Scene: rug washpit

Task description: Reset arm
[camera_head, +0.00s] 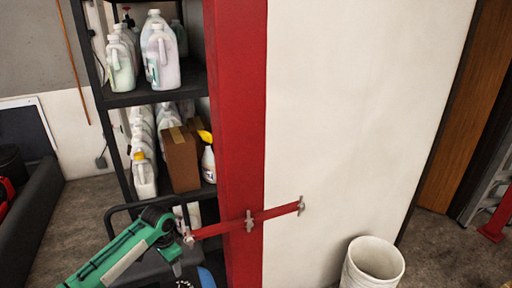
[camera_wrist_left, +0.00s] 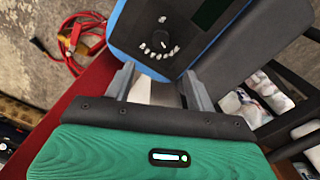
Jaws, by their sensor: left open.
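My left arm, green with black joints, comes in from the lower left in the head view. Its gripper (camera_head: 177,267) points down in front of the shelf rack, partly hidden by the wrist. In the left wrist view my left gripper (camera_wrist_left: 157,90) shows two grey fingers set apart, with no object clearly held between them. A blue device with a dial (camera_wrist_left: 150,35) lies just beyond the fingertips; a bit of blue (camera_head: 206,278) also shows at the bottom of the head view. My right gripper is in neither view.
A red bar with metal clamps (camera_head: 270,213) crosses the red post (camera_head: 238,120), close to my left wrist. The shelf rack (camera_head: 155,97) holds jugs and a cardboard box (camera_head: 180,160). A white bucket (camera_head: 372,265) stands at lower right. Red cables (camera_wrist_left: 80,40) lie on the floor.

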